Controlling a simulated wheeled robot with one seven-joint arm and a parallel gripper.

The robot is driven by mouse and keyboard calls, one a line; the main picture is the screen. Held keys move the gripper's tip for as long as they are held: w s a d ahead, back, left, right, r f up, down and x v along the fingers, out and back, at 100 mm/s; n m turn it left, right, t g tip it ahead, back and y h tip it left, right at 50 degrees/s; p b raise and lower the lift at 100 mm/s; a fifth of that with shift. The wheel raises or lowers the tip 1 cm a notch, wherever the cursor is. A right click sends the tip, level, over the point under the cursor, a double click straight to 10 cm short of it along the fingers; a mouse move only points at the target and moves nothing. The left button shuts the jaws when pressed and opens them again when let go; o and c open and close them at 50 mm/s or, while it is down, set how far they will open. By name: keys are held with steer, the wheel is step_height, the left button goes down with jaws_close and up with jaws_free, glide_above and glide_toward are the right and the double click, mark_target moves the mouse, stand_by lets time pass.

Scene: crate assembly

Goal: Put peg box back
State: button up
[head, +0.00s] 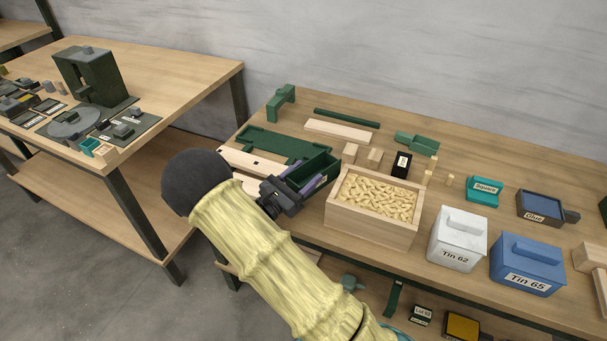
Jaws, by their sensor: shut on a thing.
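The peg box looks to be the dark green open box (325,163) near the left end of the long bench. Purple-grey pieces, perhaps pegs, show in it, and a small pale label is on its front. My gripper (291,192) is shut on the near left side of this box. My yellow-sleeved arm reaches in from below and hides part of the box's surroundings. I cannot tell whether the box touches the bench or hangs just above it.
A wooden crate (373,235) of pale packing stands right of the box. Behind lie a green frame (262,139), a green bar (346,118) and wooden blocks. White Tin 62 (456,250) and blue Tin 65 (525,268) stand further right. Another table (190,75) is left.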

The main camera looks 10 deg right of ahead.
steer(key=shift+f, duration=0.15)
steer(key=o, duration=1.2)
steer(key=shift+c, duration=0.2)
steer(key=shift+r, duration=0.4)
steer(key=shift+s+a+r, duration=0.1)
steer(key=shift+a+r, duration=0.1)
steer(key=v, duration=1.1)
steer(key=shift+a+f+p, duration=0.15)
steer(key=shift+a+p, duration=0.1)
steer(key=shift+p, duration=0.05)
